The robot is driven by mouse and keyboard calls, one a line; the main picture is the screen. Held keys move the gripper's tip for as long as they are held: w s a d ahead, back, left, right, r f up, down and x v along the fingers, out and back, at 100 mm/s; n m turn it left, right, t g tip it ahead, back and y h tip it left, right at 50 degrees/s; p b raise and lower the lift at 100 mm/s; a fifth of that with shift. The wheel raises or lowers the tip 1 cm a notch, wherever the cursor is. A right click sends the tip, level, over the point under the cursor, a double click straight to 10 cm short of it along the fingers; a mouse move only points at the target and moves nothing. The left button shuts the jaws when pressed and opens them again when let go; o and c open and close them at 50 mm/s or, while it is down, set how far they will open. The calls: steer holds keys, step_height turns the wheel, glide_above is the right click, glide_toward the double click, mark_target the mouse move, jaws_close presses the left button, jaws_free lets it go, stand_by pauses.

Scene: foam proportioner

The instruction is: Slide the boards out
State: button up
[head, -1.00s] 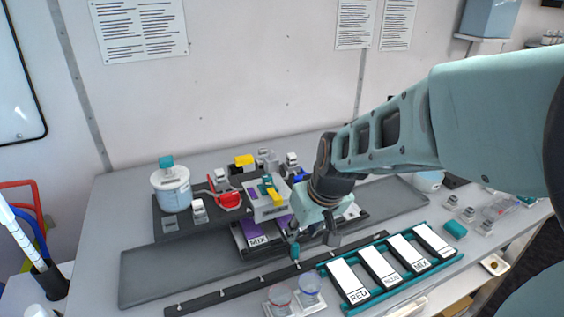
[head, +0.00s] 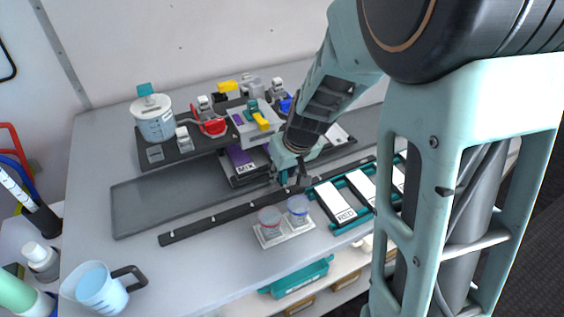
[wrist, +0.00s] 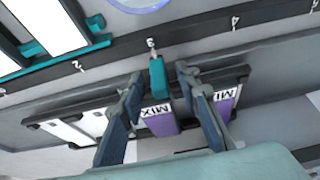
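My gripper (head: 289,180) is open and points down over the black numbered rail (head: 225,212). In the wrist view, its two fingers (wrist: 157,85) stand on either side of a small teal tab (wrist: 157,76) at the rail's mark 3, with a gap on each side. Purple-and-white boards marked MIX (wrist: 160,122) lie beyond the tab; another purple MIX board (wrist: 226,103) is partly behind the right finger. In the head view, a purple MIX board (head: 241,160) shows under the raised grey unit, left of my gripper. My arm hides part of the scene.
A teal rack with white boards, one marked RED (head: 336,203), stands right of my gripper. Two small cups (head: 270,219) sit on a pale holder in front of the rail. A lidded jar (head: 155,121) stands back left and a jug (head: 100,290) front left.

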jaws_close()
stand_by(0.4)
steer(key=shift+w+d+f+b, duration=0.15)
steer(key=shift+w+d+b, duration=0.05)
steer(key=shift+d+b, duration=0.3)
steer(key=w+d+b, duration=0.3)
steer(key=d, duration=0.4)
steer(key=w+d+b, duration=0.3)
steer(key=d, duration=0.4)
steer(key=w+d+b, duration=0.2)
steer(key=d+b, duration=0.2)
steer(key=d, duration=0.3)
steer(key=shift+w+d, duration=0.15)
steer(key=shift+w, duration=0.25)
steer(key=shift+w+d+r, duration=0.2)
steer(key=shift+w+d, duration=0.05)
steer(key=shift+d, duration=0.35)
jaws_free()
steer(key=shift+w+d, duration=0.1)
steer(key=shift+d, duration=0.05)
